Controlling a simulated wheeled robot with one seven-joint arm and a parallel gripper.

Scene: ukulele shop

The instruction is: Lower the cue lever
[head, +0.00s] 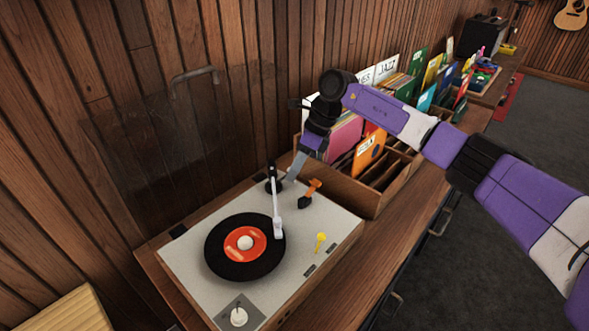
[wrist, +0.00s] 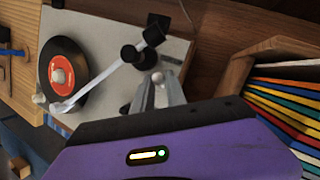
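A turntable (head: 190,262) holds a black record with a red label (head: 245,244). The white tonearm (head: 276,208) reaches over the record's right part; I cannot tell whether its needle touches. An orange-handled lever (head: 312,187) on a black base stands right of the tonearm's pivot. A yellow lever (head: 320,241) stands further forward on the deck. My gripper (head: 291,177) is above the back of the deck, between the pivot and the orange lever. In the wrist view its grey fingers (wrist: 157,79) converge and look shut, with nothing clearly held. The orange lever is not visible there.
A wooden record crate (head: 370,198) stands close right of the turntable; it also shows in the wrist view (wrist: 236,75). A clear raised lid (head: 165,135) stands behind the deck, near the plank wall. A pale knob (head: 238,317) is at the front corner.

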